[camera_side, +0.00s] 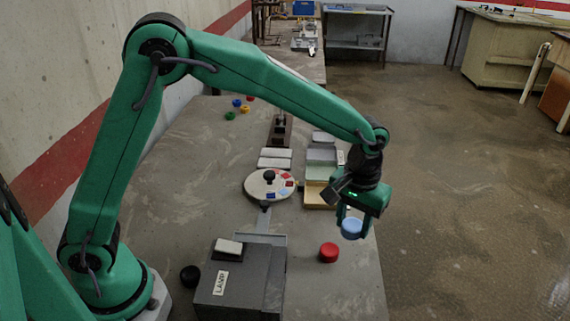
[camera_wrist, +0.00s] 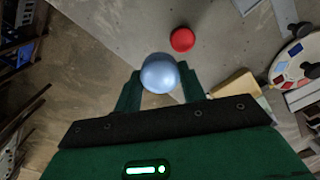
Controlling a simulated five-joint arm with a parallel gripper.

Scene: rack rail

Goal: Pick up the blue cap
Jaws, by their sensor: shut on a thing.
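The blue cap (camera_side: 351,228) is light blue and round. It is held between the fingers of my gripper (camera_side: 354,222), which is shut on it, above the right part of the table. In the wrist view the blue cap (camera_wrist: 159,73) sits between the two green fingertips of my gripper (camera_wrist: 160,82). The fingers touch its sides. The gap between the cap and the tabletop is hard to judge.
A red cap (camera_side: 328,252) lies on the table (camera_side: 345,290), left of the held cap. A grey box (camera_side: 240,285) labelled LAMP, a black cap (camera_side: 190,276), a round disc (camera_side: 262,193) with coloured patches and several trays (camera_side: 322,172) stand nearby. Small coloured pieces lie farther back.

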